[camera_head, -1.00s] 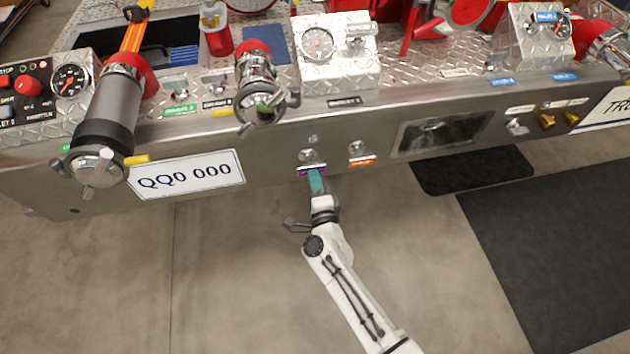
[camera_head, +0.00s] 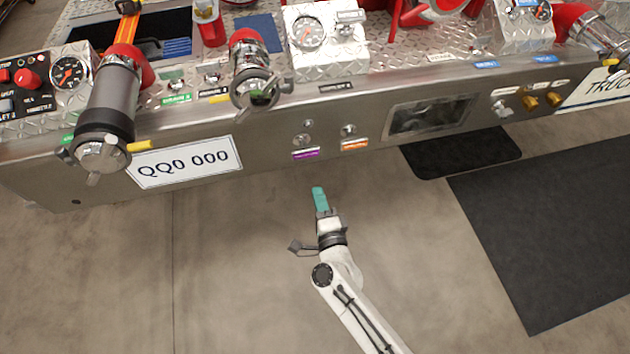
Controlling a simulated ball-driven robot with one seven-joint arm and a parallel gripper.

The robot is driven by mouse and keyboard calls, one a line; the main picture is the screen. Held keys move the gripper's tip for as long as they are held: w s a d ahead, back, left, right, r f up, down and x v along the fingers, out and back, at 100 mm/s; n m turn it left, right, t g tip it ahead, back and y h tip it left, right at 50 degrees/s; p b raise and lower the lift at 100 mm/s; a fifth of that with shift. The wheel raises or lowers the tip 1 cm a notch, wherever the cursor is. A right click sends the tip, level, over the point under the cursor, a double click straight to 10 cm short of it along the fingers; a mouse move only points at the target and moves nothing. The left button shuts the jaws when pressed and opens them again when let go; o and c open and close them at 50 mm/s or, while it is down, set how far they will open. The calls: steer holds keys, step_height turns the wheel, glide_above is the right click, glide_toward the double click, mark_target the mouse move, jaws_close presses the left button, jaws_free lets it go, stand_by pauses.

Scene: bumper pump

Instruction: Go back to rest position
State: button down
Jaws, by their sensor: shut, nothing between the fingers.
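My gripper (camera_head: 320,199) has teal fingers that are shut, with nothing between them. It is in the lower middle of the head view, in front of the bumper panel (camera_head: 270,150) and apart from it, with floor seen around the fingertips. My white arm reaches up to it from the bottom edge. A knob above a purple label (camera_head: 305,154) and a knob above an orange label (camera_head: 355,144) are on the panel just beyond the fingertips.
A capped grey cylinder (camera_head: 108,110) and a chrome valve outlet (camera_head: 252,82) stick out from the bumper at left. Gauges and red fittings sit on top. Dark mats (camera_head: 560,220) lie on the floor at right. The floor around my arm looks clear.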

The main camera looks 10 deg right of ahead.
steer(key=shift+s, duration=1.55)
steer(key=s+r+n+g+y+p, duration=0.4)
steer(key=s+r+n+g+y, duration=0.25)
steer(key=n, duration=0.65)
steer(key=s+d+r+n+g+h+p, duration=0.2)
steer(key=s+d+g, duration=0.3)
steer(key=s+d, duration=0.3)
steer(key=s+d+r+n+g+h+p, duration=0.2)
steer(key=s+d, duration=0.6)
steer(key=s, duration=0.5)
steer(key=r+g+h, duration=0.1)
steer(key=g+h, duration=0.1)
steer(key=g, duration=0.1)
steer(key=shift+s+d+r+n+h, duration=0.15)
steer(key=shift+d+r+n+h, duration=0.1)
steer(key=shift+r+n+h, duration=0.1)
steer(key=shift+g, duration=0.25)
